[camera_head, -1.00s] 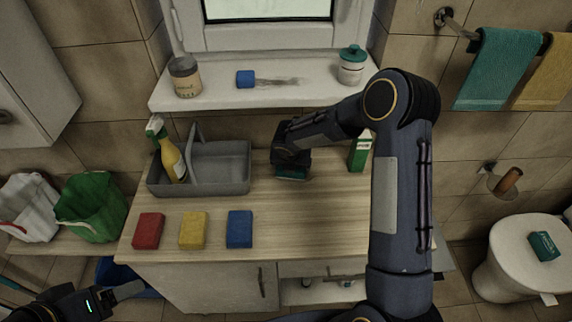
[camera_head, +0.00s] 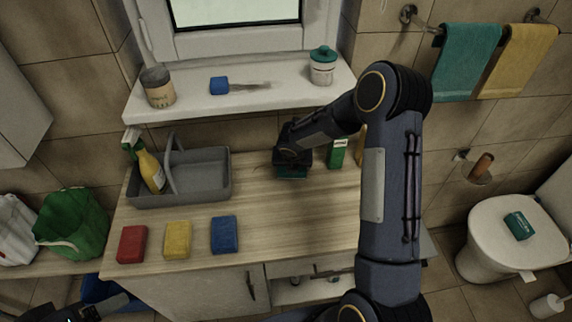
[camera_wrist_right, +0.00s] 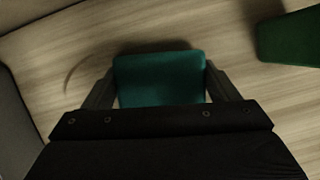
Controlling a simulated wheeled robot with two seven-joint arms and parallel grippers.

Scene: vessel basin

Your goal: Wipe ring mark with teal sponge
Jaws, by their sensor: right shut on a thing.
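The teal sponge (camera_head: 291,173) is between the fingers of my right gripper (camera_head: 292,165), low at the back of the wooden counter. In the right wrist view the sponge (camera_wrist_right: 160,78) sits between both fingers, flat against or just above the wood; I cannot tell which. A faint curved brown mark, part of the ring mark (camera_wrist_right: 72,76), shows on the wood left of the sponge; any rest of it is hidden by the sponge and gripper. My left gripper (camera_head: 112,304) is at the bottom left, dark and partly cut off; its opening is unclear.
A grey caddy (camera_head: 205,188) with a yellow spray bottle (camera_head: 151,172) stands left of the right gripper. A green box (camera_head: 338,153) stands close on its right. Red (camera_head: 132,244), yellow (camera_head: 177,240) and blue (camera_head: 224,235) sponges lie along the front. The counter's front right is clear.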

